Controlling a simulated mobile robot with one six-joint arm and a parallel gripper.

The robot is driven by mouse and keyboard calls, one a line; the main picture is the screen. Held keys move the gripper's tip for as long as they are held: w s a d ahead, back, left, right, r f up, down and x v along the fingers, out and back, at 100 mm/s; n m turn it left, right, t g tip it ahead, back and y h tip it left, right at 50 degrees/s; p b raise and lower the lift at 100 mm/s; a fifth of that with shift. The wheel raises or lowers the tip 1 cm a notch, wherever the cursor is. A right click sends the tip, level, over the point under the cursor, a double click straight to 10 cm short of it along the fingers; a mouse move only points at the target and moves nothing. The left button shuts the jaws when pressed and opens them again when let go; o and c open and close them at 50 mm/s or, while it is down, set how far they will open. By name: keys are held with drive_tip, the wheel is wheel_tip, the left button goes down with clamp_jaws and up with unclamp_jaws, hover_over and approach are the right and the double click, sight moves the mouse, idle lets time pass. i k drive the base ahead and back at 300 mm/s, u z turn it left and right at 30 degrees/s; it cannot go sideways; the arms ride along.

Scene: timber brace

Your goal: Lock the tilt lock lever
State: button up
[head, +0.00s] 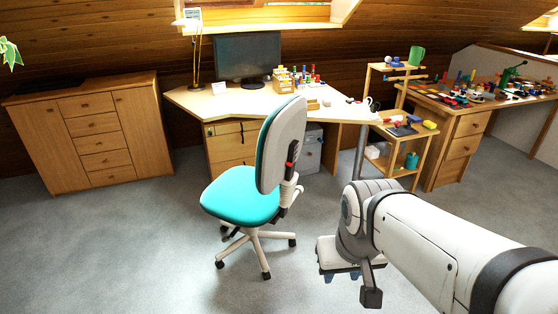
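The office chair (240,203) stands in the middle of the head view, with a turquoise seat and a grey-backed backrest. A small red and black lever-like part (291,158) sits on the backrest's right side, above a pale armrest or bracket. I cannot tell for sure that it is the tilt lock lever, or which position it is in. My arm comes in from the lower right and bends down right of the chair. The end of my arm, apparently my gripper (345,268), is low over the carpet, apart from the chair. Its fingers cannot be made out clearly.
A corner desk (222,101) with a monitor stands behind the chair. A small shelf trolley (399,143) and a cluttered workbench (462,104) are at the right. A wooden cabinet (90,131) stands at the left. The carpet is clear left and in front of the chair.

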sight(224, 239)
drive_tip(key=i, duration=1)
